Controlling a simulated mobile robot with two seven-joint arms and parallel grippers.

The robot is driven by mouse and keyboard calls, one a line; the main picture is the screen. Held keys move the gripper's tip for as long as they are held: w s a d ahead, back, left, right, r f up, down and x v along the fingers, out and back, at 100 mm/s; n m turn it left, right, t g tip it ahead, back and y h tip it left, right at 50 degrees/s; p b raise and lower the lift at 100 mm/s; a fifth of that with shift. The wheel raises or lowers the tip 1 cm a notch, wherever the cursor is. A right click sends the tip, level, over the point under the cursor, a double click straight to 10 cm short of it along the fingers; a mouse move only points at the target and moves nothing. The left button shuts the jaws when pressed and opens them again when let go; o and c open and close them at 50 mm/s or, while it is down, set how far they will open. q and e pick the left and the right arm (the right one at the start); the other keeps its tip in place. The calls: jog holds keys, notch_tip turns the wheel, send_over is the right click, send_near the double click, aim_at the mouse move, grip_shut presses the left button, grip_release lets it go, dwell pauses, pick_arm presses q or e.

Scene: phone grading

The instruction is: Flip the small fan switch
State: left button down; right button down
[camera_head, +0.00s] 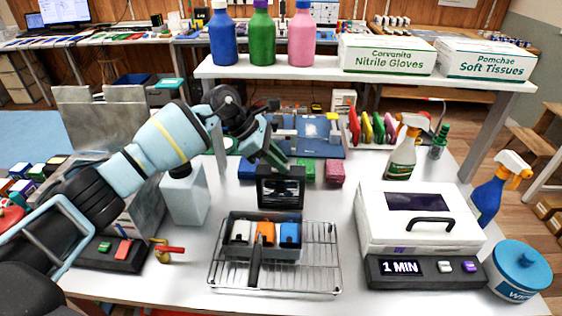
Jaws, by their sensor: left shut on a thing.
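A black square box with a dark, framed front (281,190), which looks like the small fan, stands behind the wire tray near the middle of the table. My left gripper (276,158) comes in from the left and points down at its top edge. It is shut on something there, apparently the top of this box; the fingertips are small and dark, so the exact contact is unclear. I cannot make out a switch on the box. My right gripper is not in view.
A wire tray (325,278) with a loaded grey basket stands in front. A white lidded box with a 1 MIN display (385,230) and a wipes tub (518,272) are at right. A black button box (90,257) and red-handled valve (163,247) are at left.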

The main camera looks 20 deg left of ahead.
pick_arm(q)
jog(key=c, duration=1.2)
grip_release()
jog(key=shift+c, duration=0.2)
jog(key=shift+v, duration=3.95)
